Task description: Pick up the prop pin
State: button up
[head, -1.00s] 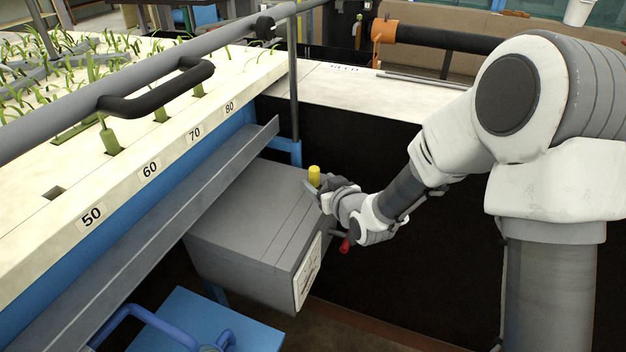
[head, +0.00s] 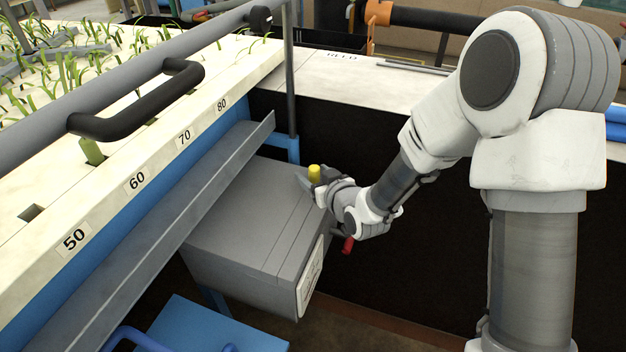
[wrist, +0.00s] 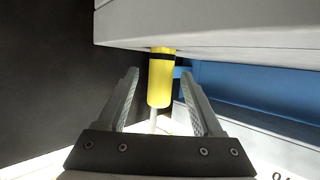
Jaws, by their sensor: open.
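The prop pin looks to be the yellow cylinder (head: 314,174) at the far right edge of the grey box's top in the head view. In the wrist view the yellow cylinder (wrist: 160,82) has a black band and a thin pale shaft at one end. My gripper (wrist: 160,74) is open, with one finger on each side of the yellow cylinder and visible gaps between. In the head view my gripper (head: 309,183) is at the cylinder, below its yellow top. The cylinder's lower part is hidden there by my gripper.
The grey box (head: 250,225) sits beside a long grey rail (head: 170,215) and the white flume bench with numbered labels (head: 137,181). A red knob (head: 348,245) is just below my wrist. A grey post (head: 290,80) stands behind. A blue surface (head: 200,330) is lower front.

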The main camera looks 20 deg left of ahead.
grip_shut()
dwell(0.4)
